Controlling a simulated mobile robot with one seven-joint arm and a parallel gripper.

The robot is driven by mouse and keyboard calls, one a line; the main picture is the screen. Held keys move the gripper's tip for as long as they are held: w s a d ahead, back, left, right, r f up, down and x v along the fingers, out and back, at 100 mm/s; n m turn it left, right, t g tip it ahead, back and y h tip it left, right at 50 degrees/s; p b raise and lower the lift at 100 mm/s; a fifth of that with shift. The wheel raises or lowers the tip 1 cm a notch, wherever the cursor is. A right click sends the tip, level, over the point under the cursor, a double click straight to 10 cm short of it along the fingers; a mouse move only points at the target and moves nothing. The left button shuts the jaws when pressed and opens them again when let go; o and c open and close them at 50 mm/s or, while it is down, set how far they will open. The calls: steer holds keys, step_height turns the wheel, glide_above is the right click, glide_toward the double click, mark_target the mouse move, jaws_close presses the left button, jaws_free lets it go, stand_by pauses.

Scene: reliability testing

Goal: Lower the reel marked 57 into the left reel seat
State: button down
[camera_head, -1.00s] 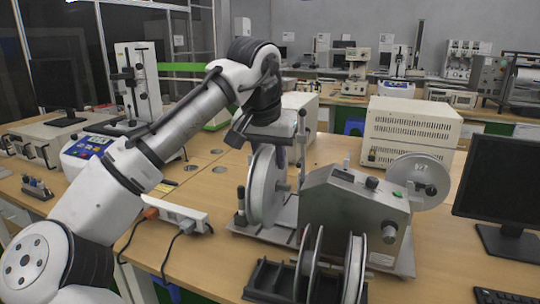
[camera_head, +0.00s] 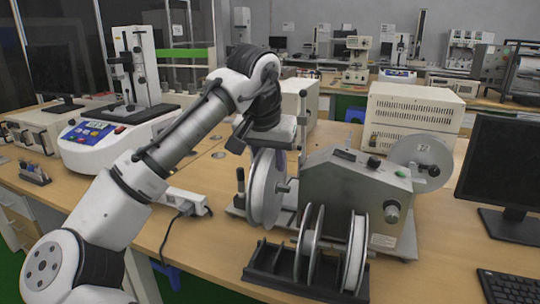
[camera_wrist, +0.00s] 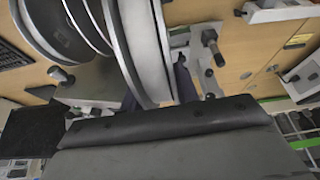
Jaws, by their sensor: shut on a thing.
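A grey, pale-rimmed reel (camera_head: 264,190) hangs upright under my gripper (camera_head: 268,146), at the left side of the grey winding machine (camera_head: 345,190). Its marking cannot be read. In the wrist view the reel (camera_wrist: 146,45) runs between the dark fingers of my gripper (camera_wrist: 158,92), which are shut on its rim. The left reel seat is mostly hidden behind the reel; a short spindle end (camera_head: 284,187) shows at the reel's right face. I cannot tell whether the reel is seated on it.
Another reel (camera_head: 418,160) is on the machine's right side. A black rack (camera_head: 275,273) with upright reels stands in front. A black-knobbed post (camera_head: 240,186) stands close left of the held reel.

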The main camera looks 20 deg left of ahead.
mark_target(270, 195)
steer(key=shift+f+b, duration=2.25)
steer(key=shift+f, duration=2.15)
steer(key=shift+s, duration=0.1)
